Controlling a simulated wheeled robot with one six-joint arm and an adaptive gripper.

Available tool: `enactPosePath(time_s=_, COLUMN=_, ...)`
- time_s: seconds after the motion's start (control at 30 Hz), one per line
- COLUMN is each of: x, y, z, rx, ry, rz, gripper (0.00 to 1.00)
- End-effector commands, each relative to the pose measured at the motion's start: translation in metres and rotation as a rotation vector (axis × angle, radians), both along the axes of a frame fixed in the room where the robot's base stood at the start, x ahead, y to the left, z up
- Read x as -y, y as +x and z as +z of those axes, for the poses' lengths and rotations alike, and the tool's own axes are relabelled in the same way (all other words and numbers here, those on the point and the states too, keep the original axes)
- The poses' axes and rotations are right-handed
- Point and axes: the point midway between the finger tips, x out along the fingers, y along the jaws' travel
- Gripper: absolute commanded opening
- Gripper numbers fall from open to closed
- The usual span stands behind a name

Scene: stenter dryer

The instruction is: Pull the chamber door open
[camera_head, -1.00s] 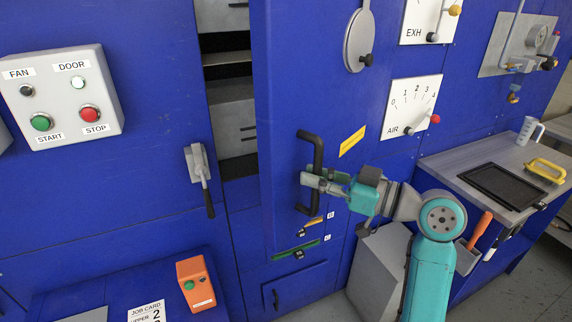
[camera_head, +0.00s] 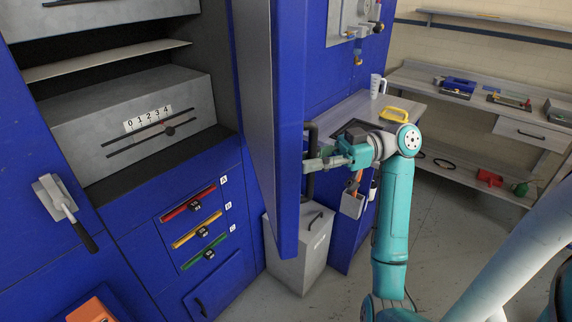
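The blue chamber door (camera_head: 272,120) stands swung well outward, seen nearly edge-on, with the grey chamber interior (camera_head: 150,110) showing to its left. Its black vertical bar handle (camera_head: 308,180) is on the door's right-hand face. My gripper (camera_head: 318,163) is at the handle, its fingers around the bar at mid-height. The fingers look closed on it, though the door edge and the fingers themselves partly hide the contact. A grey latch with a black lever (camera_head: 65,208) is on the frame at the left.
Red, yellow and green sliders (camera_head: 188,203) sit below the chamber opening. A grey bin (camera_head: 300,250) stands on the floor beyond the door. A side counter holds a yellow-handled tool (camera_head: 396,112) and a white jug (camera_head: 377,85). Open floor (camera_head: 440,225) lies to the right.

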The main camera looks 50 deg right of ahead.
Motion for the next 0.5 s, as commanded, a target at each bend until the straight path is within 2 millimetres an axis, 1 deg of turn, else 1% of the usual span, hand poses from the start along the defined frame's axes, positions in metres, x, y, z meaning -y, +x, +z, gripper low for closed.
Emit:
enactPosePath(time_s=0.03, x=0.005, y=-0.003, z=-0.001, rx=-0.002, ry=-0.001, rz=0.000, gripper=0.00)
enactPosePath(time_s=0.2, x=0.013, y=-0.007, z=-0.001, rx=-0.002, ry=-0.001, rz=0.000, gripper=0.00)
enactPosePath(time_s=0.5, x=0.015, y=-0.008, z=-0.001, rx=-0.003, ry=-0.001, rz=0.000, gripper=0.00)
